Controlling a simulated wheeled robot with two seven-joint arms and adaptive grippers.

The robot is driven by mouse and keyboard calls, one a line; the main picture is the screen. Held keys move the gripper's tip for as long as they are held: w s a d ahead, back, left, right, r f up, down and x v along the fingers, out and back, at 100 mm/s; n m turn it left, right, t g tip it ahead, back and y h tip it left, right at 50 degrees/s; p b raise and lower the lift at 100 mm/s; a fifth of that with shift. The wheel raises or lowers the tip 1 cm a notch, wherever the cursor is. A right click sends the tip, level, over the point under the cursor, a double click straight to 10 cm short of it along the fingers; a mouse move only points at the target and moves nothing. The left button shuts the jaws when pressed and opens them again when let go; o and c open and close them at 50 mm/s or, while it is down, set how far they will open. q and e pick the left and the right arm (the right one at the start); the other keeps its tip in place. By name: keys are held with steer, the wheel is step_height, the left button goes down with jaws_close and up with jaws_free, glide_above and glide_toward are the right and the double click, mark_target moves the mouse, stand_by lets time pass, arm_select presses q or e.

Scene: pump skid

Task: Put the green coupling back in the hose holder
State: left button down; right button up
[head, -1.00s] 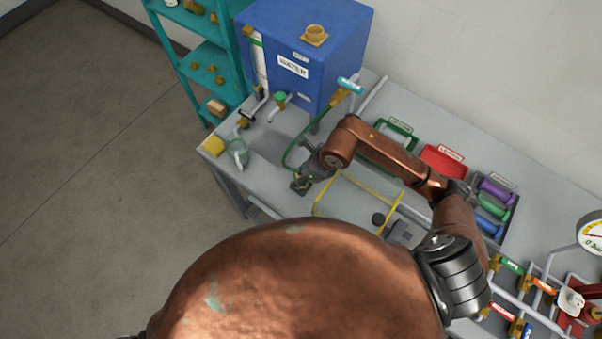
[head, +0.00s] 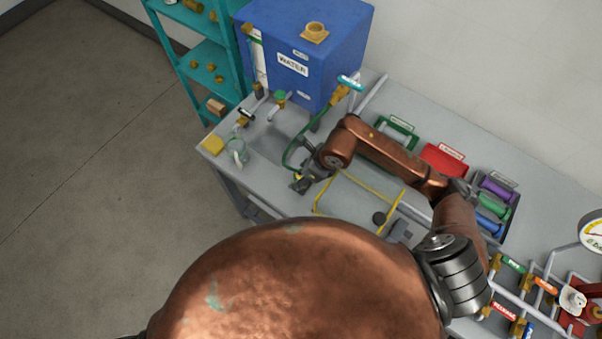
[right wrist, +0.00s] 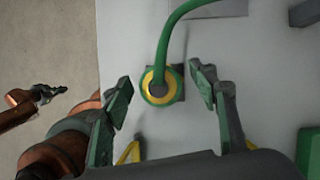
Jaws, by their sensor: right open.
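The green coupling (right wrist: 160,85) shows in the right wrist view as a green ring with a yellow ring inside and a dark centre. A green hose (right wrist: 168,40) runs up from it. My right gripper (right wrist: 160,80) is open, with one finger on each side of the coupling and a visible gap to each. A small dark square (right wrist: 181,72), perhaps the hose holder, lies under or behind the coupling; I cannot tell whether the coupling is seated in it. In the head view my right gripper (head: 302,180) largely covers this spot. A dark-tipped copper arm part (right wrist: 48,93), perhaps my left gripper, shows at left.
The blue water tank (head: 285,65) stands at the back of the grey bench.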

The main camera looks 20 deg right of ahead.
steer(key=v, duration=1.2)
steer(key=shift+w, duration=0.1)
